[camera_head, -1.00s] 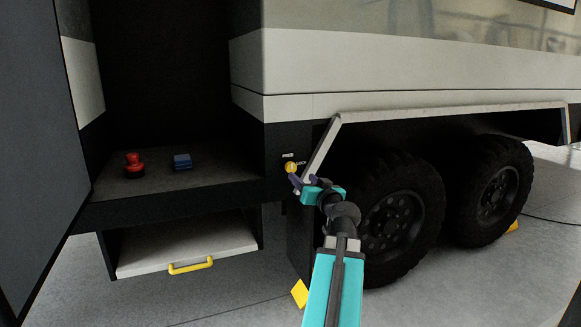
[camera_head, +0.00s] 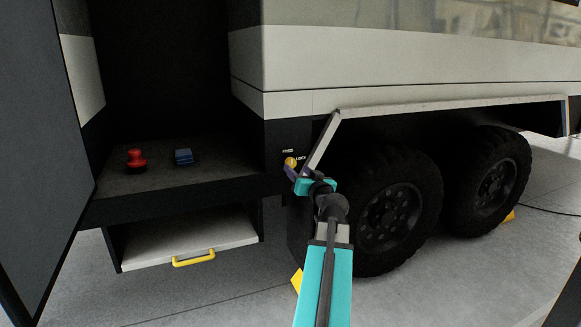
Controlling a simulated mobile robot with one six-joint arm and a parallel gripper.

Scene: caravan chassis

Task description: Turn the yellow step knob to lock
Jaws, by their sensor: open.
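The yellow step knob (camera_head: 290,162) sits on the dark panel right of the doorway, below a small white label and beside the word LOCK (camera_head: 301,157). My gripper (camera_head: 290,172) is open, with its purple fingers right at the knob's lower edge. The fingers hide part of the knob. I cannot tell whether they touch it or which way the knob points. The step (camera_head: 195,243), a pale board with a yellow handle (camera_head: 194,258), is pulled out below the doorway.
A red object (camera_head: 136,160) and a blue block (camera_head: 184,156) rest on the doorway floor. A grey wheel-arch trim (camera_head: 322,140) and two large tyres (camera_head: 400,205) are close to the right of my arm. A dark open door (camera_head: 35,150) stands at left. Yellow chocks lie by the wheels.

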